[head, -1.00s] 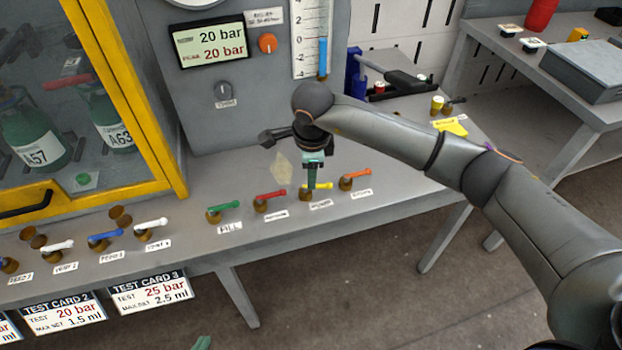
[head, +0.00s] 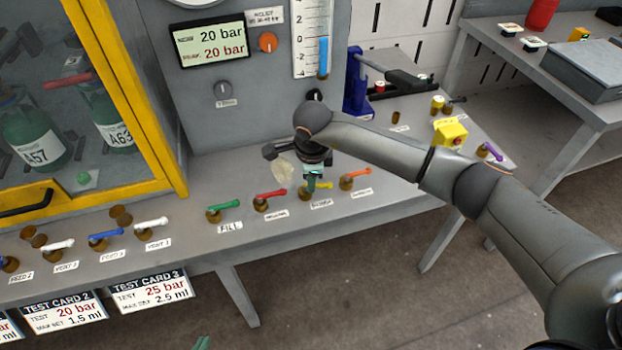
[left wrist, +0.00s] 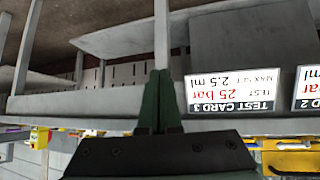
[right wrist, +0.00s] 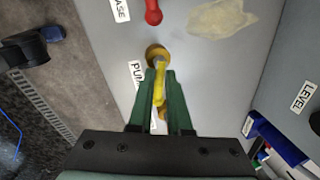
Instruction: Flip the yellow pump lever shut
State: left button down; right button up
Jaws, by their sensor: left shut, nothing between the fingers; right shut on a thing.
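The yellow pump lever (right wrist: 159,85) sits on a round brass fitting (right wrist: 157,54) beside a label of which "PU" can be read in the right wrist view. My right gripper (right wrist: 160,76) is shut on the lever, with a green finger on either side of it. In the head view my right gripper (head: 311,185) is low over the bench, and only a bit of the yellow lever (head: 328,185) shows beside it. My left gripper (left wrist: 159,78) is shut and empty, away from the lever, below the bench front; its tip (head: 203,343) shows at the bottom of the head view.
A red lever (head: 271,193) stands left of the yellow one and an orange lever (head: 355,173) right of it. A green lever (head: 224,205) is farther left. A yellow box (head: 450,132) is at the bench's right. A translucent crumpled piece (right wrist: 222,18) lies behind the levers.

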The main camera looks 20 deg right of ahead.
grip_shut()
jog(key=shift+f+n+b, duration=0.2)
jog(key=shift+n+b, duration=0.2)
jog(key=shift+b, duration=0.15)
jog(key=shift+w+n+b, duration=0.1)
jog(key=shift+n+b, duration=0.6)
jog(key=shift+n, duration=0.1)
jog(key=shift+r, duration=0.1)
jog(key=shift+r+n+y, duration=0.1)
jog(key=shift+n+y, duration=0.2)
jog(key=o, duration=0.7)
grip_release()
jog(key=shift+c, duration=0.2)
pick_arm(q)
jog(key=shift+w+d+f, duration=0.45)
jog(key=shift+d+f, duration=0.15)
jog(key=shift+d, duration=0.1)
